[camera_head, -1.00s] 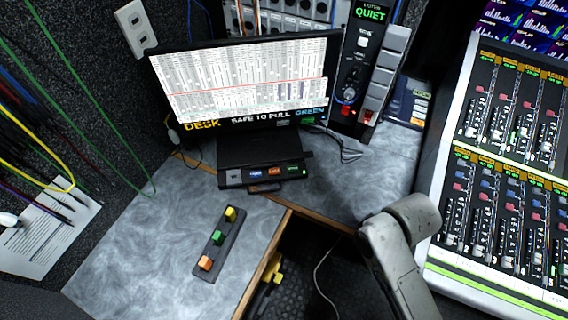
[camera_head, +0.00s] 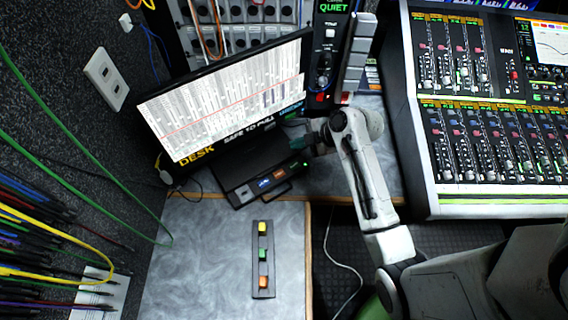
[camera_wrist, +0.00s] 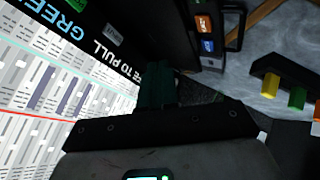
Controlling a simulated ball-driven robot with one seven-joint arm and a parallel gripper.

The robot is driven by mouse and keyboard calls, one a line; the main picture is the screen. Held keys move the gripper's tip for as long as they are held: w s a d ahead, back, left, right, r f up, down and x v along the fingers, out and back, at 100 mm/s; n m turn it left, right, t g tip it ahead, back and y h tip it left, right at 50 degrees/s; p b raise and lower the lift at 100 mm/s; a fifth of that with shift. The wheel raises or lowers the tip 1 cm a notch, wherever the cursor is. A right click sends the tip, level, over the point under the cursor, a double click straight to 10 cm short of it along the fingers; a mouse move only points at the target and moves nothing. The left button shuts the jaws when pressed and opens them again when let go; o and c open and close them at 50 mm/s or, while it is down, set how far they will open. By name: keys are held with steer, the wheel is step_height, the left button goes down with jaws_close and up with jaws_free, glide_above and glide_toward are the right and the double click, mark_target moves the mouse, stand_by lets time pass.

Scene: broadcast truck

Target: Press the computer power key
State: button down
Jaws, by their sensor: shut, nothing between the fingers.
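The computer is a flat black box (camera_head: 245,160) under the monitor (camera_head: 225,95). Its front panel carries a blue key (camera_head: 264,183) and an orange key (camera_head: 279,175), with a small green light near its right end. In the wrist view the orange key (camera_wrist: 204,24) and blue key (camera_wrist: 208,46) show at the top right. I cannot read which key is power. My gripper (camera_head: 300,143) is shut and empty, over the right side of the computer and close to the monitor's lower edge. Its dark teal fingers (camera_wrist: 157,85) point at the gap between monitor and panel; contact cannot be told.
A black strip (camera_head: 263,275) with yellow, green and orange buttons lies on the grey desk (camera_head: 205,260). A mixing console (camera_head: 470,200) stands at right. A switch tower (camera_head: 325,60) rises behind my gripper. Cables hang at left.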

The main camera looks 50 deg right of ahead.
mark_target(297, 166)
steer(key=shift+w, duration=0.1)
stand_by(0.3)
step_height(297, 166, down, 9)
steer(key=b, duration=0.7)
steer(key=shift+r, duration=0.1)
stand_by(1.8)
steer(key=shift+f+b, duration=0.4)
steer(key=shift+b, duration=0.1)
steer(key=shift+f+b, duration=0.3)
steer(key=shift+f, duration=0.1)
stand_by(0.4)
steer(key=shift+r, duration=0.1)
steer(key=shift+r+p, duration=0.6)
steer(key=shift+r, duration=0.15)
